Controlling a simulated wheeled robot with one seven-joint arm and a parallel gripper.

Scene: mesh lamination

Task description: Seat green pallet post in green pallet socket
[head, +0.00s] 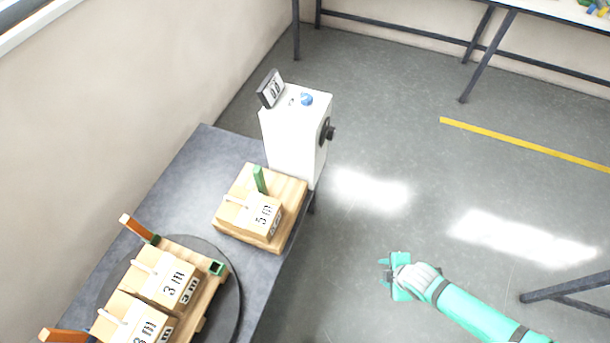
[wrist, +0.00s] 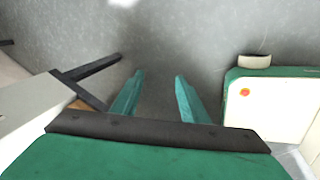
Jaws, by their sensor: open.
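The green pallet post (head: 260,180) stands slightly tilted at the back of a small wooden pallet (head: 290,189) that carries a block marked "5 m". The green pallet socket (head: 217,268) is a square, hollow piece at the right corner of a larger wooden pallet on a dark round plate; its opening faces up and looks empty. My gripper (head: 387,272) is over the floor to the right of the table, well apart from post and socket. In the wrist view my gripper (wrist: 160,78) is open, with only floor between its fingers. Post and socket do not show there.
The grey table (head: 205,155) runs along the wall. A white machine (head: 296,130) with a display stands at its far end. Orange posts (head: 138,229) and blocks marked "3 m" (head: 170,288) are on the larger pallet. Open floor (head: 390,140) lies right of the table.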

